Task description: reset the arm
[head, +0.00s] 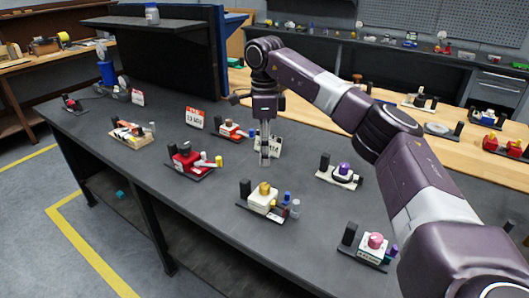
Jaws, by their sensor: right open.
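My right arm reaches in from the right over the dark workbench (190,225). My right gripper (265,160) points down near the middle of the bench and is open. I see nothing held in it. A white card with dark print stands right behind the fingers and is partly hidden by them. Whether the fingertips touch the bench top, I cannot tell. My left gripper is not in view.
A card (195,118) stands at left. Bare bench lies between them.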

